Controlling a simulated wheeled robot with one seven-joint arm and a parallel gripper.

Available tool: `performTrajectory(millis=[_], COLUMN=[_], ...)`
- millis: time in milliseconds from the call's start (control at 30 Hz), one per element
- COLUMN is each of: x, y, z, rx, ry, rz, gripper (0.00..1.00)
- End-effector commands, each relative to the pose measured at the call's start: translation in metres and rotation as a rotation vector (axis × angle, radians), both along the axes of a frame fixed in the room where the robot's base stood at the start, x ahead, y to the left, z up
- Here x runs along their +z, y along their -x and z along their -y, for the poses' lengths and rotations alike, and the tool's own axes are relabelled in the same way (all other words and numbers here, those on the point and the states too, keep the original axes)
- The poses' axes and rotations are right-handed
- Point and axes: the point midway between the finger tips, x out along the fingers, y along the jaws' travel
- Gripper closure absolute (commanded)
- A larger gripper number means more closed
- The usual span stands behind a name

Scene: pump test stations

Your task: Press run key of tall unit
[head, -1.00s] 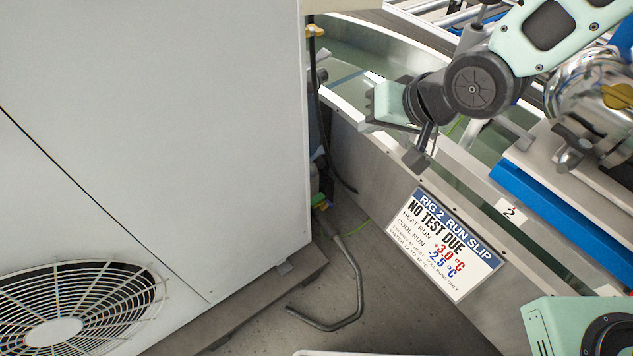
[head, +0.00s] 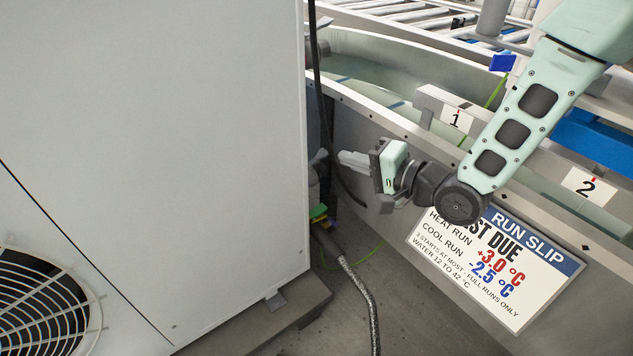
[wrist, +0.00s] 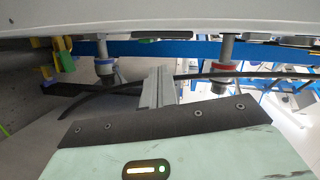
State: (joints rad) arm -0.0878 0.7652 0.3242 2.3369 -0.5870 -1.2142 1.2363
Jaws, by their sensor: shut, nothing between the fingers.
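A tall white unit (head: 170,130) with a round fan grille (head: 40,305) fills the left of the head view. No run key shows on the faces I can see. My gripper (head: 342,159) is shut and empty, just right of the unit's right edge, pointing left toward its side. In the wrist view my closed fingers (wrist: 158,84) point at a pale panel edge (wrist: 160,20) across the top. Two pipe stubs come from it, one with a blue collar (wrist: 104,66) and one with a red collar (wrist: 224,66).
A black cable (wrist: 200,76) crosses by my fingers in the wrist view. A curved metal trough wall (head: 385,235) stands right of the unit, bearing a RUN SLIP sign (head: 500,275). A hose (head: 360,290) lies on the floor between them.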

Motion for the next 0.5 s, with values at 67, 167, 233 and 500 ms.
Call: performTrajectory(millis=[67, 167, 233, 500], x=[-0.028, -0.041, -0.047, -0.052], y=[-0.002, -0.004, -0.005, -0.005], z=[0.002, 0.004, 0.006, 0.008], rx=[-0.006, -0.01, -0.012, -0.013], ry=[-0.07, -0.147, -0.188, -0.252], rz=[-0.014, -0.027, -0.035, -0.046], gripper=[1.0, 1.0, 1.0, 1.0])
